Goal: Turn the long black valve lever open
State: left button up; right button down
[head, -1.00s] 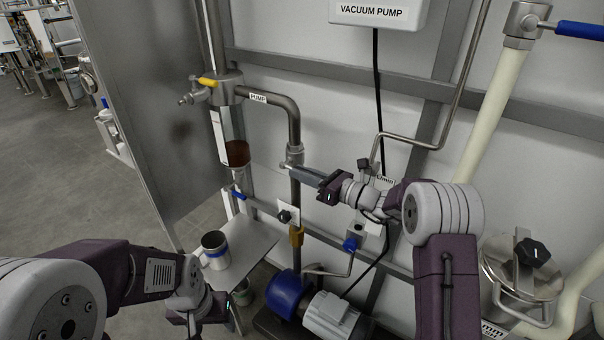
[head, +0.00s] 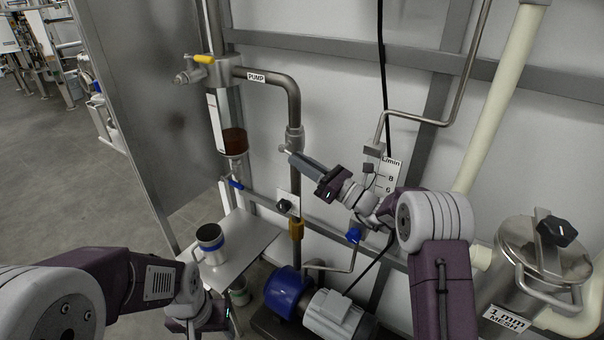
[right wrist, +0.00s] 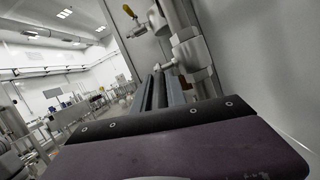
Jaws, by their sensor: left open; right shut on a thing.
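The pump valve (head: 293,140) sits on the vertical steel pipe below the PUMP label in the head view. A silver stem points left from it. My right gripper (head: 303,163) reaches in from the right, its grey fingers slanting up to that stem. In the right wrist view the fingers are shut along a dark strip, which looks like the long black lever (right wrist: 160,92). They hide most of it, and the silver valve body (right wrist: 189,52) is just beyond their tips. My left gripper (head: 212,325) is open and low at the left, away from the valve.
A yellow-handled valve (head: 204,59) is higher on the pipe. A steel cup (head: 210,245) stands on a metal shelf (head: 245,246). A blue-and-grey pump (head: 290,292) is below, a strainer pot (head: 540,262) at the right. A flat metal panel (head: 145,110) borders the left.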

pick_arm(q)
notch_tip(320, 180, down, 7)
jog(key=b, duration=0.5)
jog(key=shift+b, duration=0.4)
pick_arm(e)
jog(key=shift+w+a+f+t+y, duration=0.2)
jog(key=shift+f+t+y, duration=0.35)
jog(key=shift+y, duration=0.2)
jog(key=shift+w+a+f+t+y, duration=0.1)
jog(key=shift+a+f+t+y, duration=0.1)
jog(key=shift+f+t+y, duration=0.35)
pick_arm(q)
jog(key=shift+f, duration=0.1)
pick_arm(e)
jog(key=shift+r+y, duration=0.15)
jog(key=shift+y, duration=0.15)
